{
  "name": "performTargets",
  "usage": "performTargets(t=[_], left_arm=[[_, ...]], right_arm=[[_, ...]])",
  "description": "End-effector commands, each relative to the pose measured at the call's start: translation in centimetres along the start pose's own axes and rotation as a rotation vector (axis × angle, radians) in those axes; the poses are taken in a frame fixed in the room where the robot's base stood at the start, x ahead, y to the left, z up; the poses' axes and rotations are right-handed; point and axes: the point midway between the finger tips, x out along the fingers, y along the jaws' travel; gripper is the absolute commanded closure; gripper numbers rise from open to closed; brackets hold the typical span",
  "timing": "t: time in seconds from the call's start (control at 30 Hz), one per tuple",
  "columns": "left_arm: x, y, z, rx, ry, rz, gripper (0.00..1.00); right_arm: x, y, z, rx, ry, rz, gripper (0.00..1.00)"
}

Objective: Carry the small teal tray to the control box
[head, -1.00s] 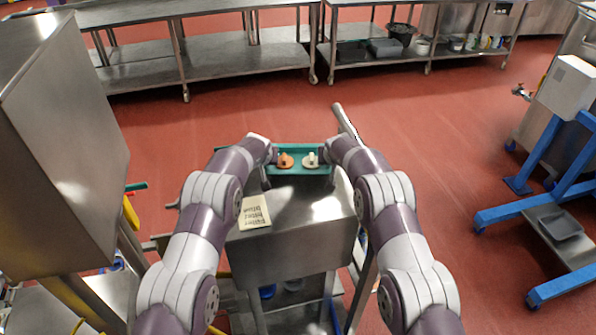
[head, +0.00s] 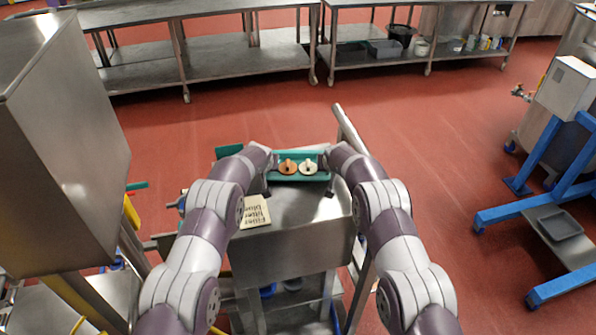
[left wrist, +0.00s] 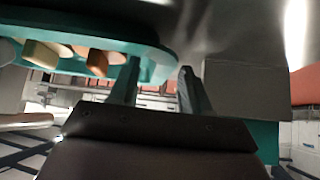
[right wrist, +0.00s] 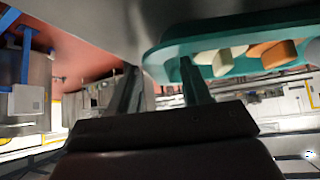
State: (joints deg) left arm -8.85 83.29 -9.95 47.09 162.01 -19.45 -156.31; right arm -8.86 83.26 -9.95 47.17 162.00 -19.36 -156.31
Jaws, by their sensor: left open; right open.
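The small teal tray (head: 300,179) is at the far end of a steel box top (head: 300,208), between my two grippers. It holds an orange-brown piece (head: 288,168) and a cream piece (head: 308,168). My left gripper (head: 268,188) is open at the tray's left end, and my right gripper (head: 330,190) is open at its right end. In the left wrist view the tray's rim (left wrist: 150,62) is close by the open fingers (left wrist: 158,85); the right wrist view shows the same at the other end (right wrist: 160,88). Whether the fingers touch the tray is unclear. No label clearly names the control box.
A printed card (head: 255,212) lies on the steel top's left side. Another teal thing (head: 228,151) is beyond my left forearm. A large steel housing (head: 60,150) stands left, a blue-framed stand (head: 550,190) right. Red floor (head: 230,115) is open beyond, before steel tables (head: 230,65).

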Motion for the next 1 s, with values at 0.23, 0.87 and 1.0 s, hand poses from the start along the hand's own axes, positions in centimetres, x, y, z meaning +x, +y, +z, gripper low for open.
performTargets(t=[0.23, 0.87, 1.0], left_arm=[[-2.2, 0.0, -0.2, 0.001, 0.0, -0.001, 0.52], [-12.2, 0.0, 0.1, -0.001, 0.0, 0.0, 0.52], [-12.1, 0.0, 0.1, 0.0, 0.001, 0.0, 0.52]], right_arm=[[0.0, 0.0, 0.0, 0.0, 0.0, 0.0, 0.52], [-1.2, 0.1, -0.2, 0.0, 0.001, 0.002, 0.52], [-4.1, 0.0, -0.1, -0.002, 0.001, 0.001, 0.52]])
